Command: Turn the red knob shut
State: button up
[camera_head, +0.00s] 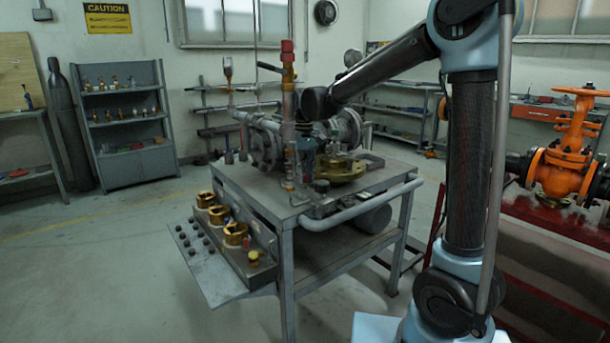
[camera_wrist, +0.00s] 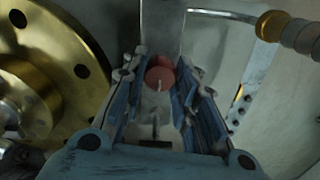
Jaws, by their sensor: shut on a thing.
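The red knob (camera_wrist: 158,78) shows in the wrist view as a small round red piece between my two fingers. My gripper (camera_wrist: 160,72) is shut on it, with a bluish finger close on each side. The fingers cover the knob's sides, so its turn angle is hard to read. In the head view my gripper (camera_head: 307,168) points down at the bench top, among the valve parts. The knob between the fingers is hidden there.
A brass flange (camera_wrist: 75,65) is close left of my fingers; a bent pipe (camera_wrist: 230,15) is at the upper right. In the head view, a red-topped upright (camera_head: 287,62) stands beside my arm, and an orange valve (camera_head: 566,160) is at the right. The floor at the left is clear.

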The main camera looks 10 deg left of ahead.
aim_at(304, 174)
jog(key=shift+w, duration=0.1)
jog(key=o, duration=1.1)
notch_tip(304, 174, up, 12)
dwell(0.4)
